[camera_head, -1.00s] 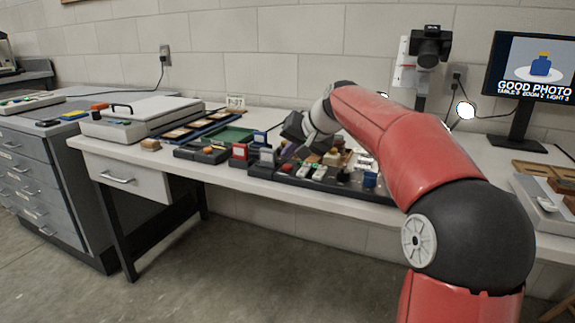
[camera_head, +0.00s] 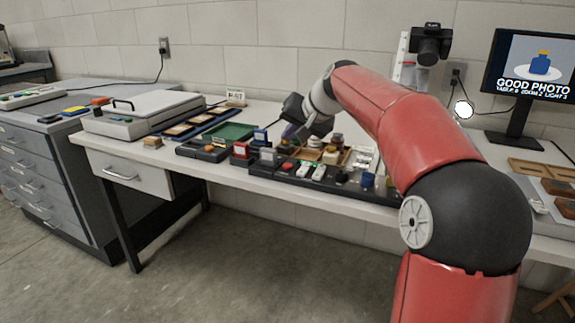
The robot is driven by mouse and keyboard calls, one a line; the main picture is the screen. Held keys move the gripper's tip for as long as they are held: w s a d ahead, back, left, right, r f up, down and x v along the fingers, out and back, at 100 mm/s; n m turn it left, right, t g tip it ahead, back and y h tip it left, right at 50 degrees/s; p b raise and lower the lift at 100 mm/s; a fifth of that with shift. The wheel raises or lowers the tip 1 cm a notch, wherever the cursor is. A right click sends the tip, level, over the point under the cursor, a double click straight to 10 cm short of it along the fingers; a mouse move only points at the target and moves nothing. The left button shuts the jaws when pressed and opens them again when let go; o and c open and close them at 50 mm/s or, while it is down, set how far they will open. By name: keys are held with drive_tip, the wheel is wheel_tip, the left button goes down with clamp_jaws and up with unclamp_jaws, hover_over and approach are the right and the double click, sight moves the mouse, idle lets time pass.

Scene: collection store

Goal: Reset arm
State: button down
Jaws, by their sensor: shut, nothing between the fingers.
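My gripper (camera_head: 291,131) is at the end of my red and black arm, over the back part of the long white table. It points down and to the left, above the trays of small objects. It is shut with nothing held. The fingertips are small and dark in this view, and part of the wrist covers them. My arm arches from the lower right up and over the table.
A black tray (camera_head: 262,171) with several small items lies below my gripper. A green-lined tray (camera_head: 229,132) and a white lidded case (camera_head: 130,126) stand to the left. A camera (camera_head: 431,45) on a stand and a monitor (camera_head: 530,68) stand at the right. The floor in front is clear.

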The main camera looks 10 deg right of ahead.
drive_tip(key=s+a+f+n+g+h, duration=0.1)
drive_tip(key=s+a+f+h, duration=0.1)
drive_tip(key=s, duration=0.6)
drive_tip(key=s+a+f+n+h, duration=0.1)
drive_tip(key=s+a+f, duration=0.1)
drive_tip(key=s, duration=0.5)
drive_tip(key=s+d+f, duration=0.1)
drive_tip(key=s+f, duration=0.3)
drive_tip(key=s, duration=0.3)
drive_tip(key=s+d+f+g+h, duration=0.1)
drive_tip(key=s+f, duration=0.3)
drive_tip(key=s, duration=0.3)
drive_tip(key=s+d+f+n, duration=0.1)
drive_tip(key=s+f, duration=0.3)
drive_tip(key=s, duration=0.3)
drive_tip(key=shift+s+d+h, duration=0.25)
drive_tip(key=shift+s+h, duration=0.05)
drive_tip(key=shift+s, duration=0.05)
